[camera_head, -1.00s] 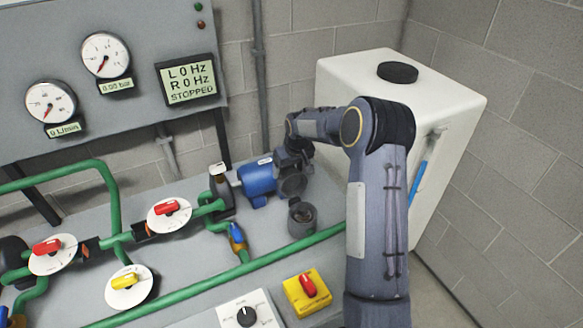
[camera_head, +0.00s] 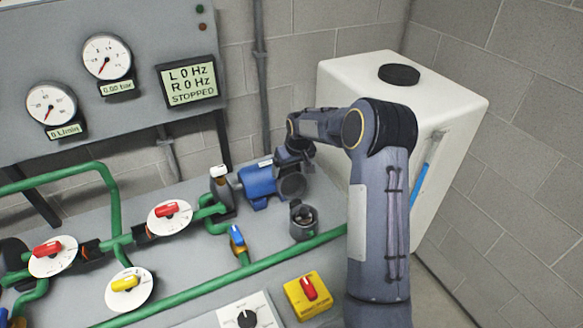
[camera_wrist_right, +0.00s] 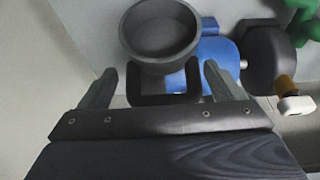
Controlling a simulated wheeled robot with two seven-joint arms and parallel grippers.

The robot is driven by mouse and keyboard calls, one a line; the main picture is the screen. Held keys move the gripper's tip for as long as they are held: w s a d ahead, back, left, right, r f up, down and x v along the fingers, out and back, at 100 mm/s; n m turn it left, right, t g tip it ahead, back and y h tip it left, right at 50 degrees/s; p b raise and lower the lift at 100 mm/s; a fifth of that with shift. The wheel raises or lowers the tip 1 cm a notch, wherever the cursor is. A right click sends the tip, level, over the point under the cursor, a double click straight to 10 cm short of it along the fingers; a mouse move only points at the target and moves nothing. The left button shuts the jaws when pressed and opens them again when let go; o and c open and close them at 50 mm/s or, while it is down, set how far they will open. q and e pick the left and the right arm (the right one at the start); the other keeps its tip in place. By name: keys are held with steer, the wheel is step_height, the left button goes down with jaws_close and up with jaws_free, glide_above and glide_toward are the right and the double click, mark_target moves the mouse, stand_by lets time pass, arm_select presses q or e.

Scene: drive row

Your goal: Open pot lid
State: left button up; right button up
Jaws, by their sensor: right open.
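The dark grey round pot (camera_head: 303,226) stands upright on the bench, with its top open and dark parts showing inside. The lid (camera_head: 292,186) appears as a dark round cap just behind the pot, off its mouth and tilted. In the right wrist view the hollow lid (camera_wrist_right: 160,35) lies ahead of my fingers, with a black bar-like handle (camera_wrist_right: 150,99) between them. My right gripper (camera_wrist_right: 160,85) is open, its two fingers apart on either side of that handle. In the head view it (camera_head: 293,160) is small and partly hidden. My left gripper is not in view.
A blue motor (camera_head: 258,180) sits left of the lid. Green pipes (camera_head: 215,288) cross the bench, with several valves. A yellow box with a red switch (camera_head: 307,294) and a white dial box (camera_head: 248,312) are in front. A white tank (camera_head: 350,75) stands behind my right arm.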

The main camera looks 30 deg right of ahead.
steer(key=b+v, duration=0.1)
steer(key=v, duration=0.6)
steer(key=shift+r, duration=0.25)
